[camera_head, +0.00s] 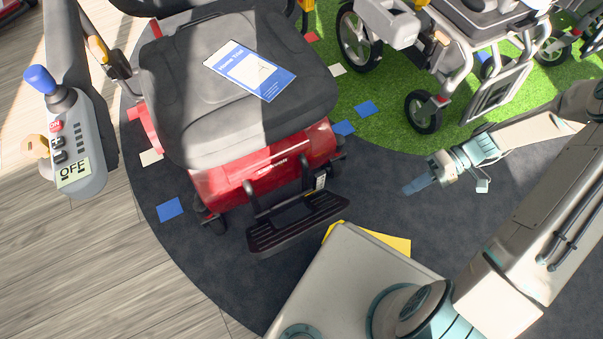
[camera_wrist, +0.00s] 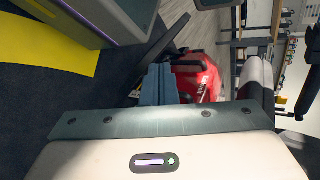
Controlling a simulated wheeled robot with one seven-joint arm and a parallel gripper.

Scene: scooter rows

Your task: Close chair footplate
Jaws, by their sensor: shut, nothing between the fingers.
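The chair is a red and black power wheelchair with a dark padded seat (camera_head: 235,85) and a red front body (camera_head: 268,165). Its black footplate (camera_head: 297,222) is folded down at the front, low over the dark floor, and sticks out toward my base. My gripper (camera_head: 413,187) is to the right of the footplate, apart from it, with its blue-grey fingers together and empty. In the wrist view the fingers (camera_wrist: 157,84) point toward the red chair body (camera_wrist: 200,82), and the dark footplate (camera_wrist: 170,42) shows just beyond them, seen sideways and partly hidden.
A control arm with a blue-knobbed joystick (camera_head: 40,80) and an OFF display stands at the left. A blue and white leaflet (camera_head: 250,71) lies on the seat. Another wheelchair (camera_head: 440,60) stands on green turf at upper right. Dark floor between gripper and footplate is clear.

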